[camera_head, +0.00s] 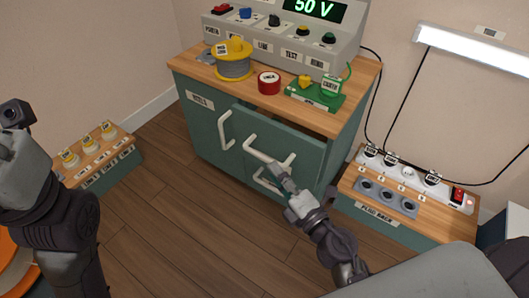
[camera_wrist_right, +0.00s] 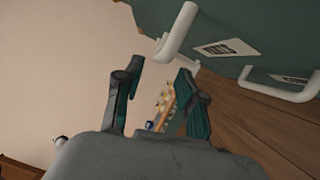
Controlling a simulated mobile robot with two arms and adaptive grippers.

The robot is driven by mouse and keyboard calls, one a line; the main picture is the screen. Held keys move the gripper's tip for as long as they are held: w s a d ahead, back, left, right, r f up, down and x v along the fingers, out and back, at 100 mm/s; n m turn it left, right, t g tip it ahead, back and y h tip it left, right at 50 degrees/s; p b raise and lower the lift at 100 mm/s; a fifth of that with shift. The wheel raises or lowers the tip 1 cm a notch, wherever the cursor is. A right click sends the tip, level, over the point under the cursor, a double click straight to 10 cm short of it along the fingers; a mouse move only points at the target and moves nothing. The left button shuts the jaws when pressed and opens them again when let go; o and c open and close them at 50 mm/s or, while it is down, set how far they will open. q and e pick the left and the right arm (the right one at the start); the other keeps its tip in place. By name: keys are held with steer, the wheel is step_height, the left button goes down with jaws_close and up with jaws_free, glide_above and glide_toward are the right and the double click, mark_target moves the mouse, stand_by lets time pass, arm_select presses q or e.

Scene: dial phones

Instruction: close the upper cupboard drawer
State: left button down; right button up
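The green cupboard (camera_head: 200,125) with a wooden top stands in the middle of the head view. Its upper drawer (camera_head: 305,150) at the right stands out from the body, with a dark gap behind its front. The drawer has a white bar handle (camera_head: 262,156). My right gripper (camera_head: 278,172) is at the front of the drawer, close to this handle; contact cannot be told. In the right wrist view my right gripper (camera_wrist_right: 160,85) has its fingers apart with nothing between them, and a white handle (camera_wrist_right: 180,32) is just beyond the tips. My left arm shows at the left, its fingers out of view.
A second white handle (camera_head: 266,182) is below, partly behind my gripper. A door handle (camera_head: 226,130) is at the left. A wire spool (camera_head: 234,62), red tape roll (camera_head: 269,83) and green block (camera_head: 315,94) stand on top. A low plug rack (camera_head: 376,214) stands right. Floor in front is clear.

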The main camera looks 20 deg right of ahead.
mark_target(262, 154)
steer(key=x, duration=0.7)
steer(key=shift+p, duration=0.3)
steer(key=shift+s, duration=0.1)
jaws_close()
steer(key=shift+d, duration=0.1)
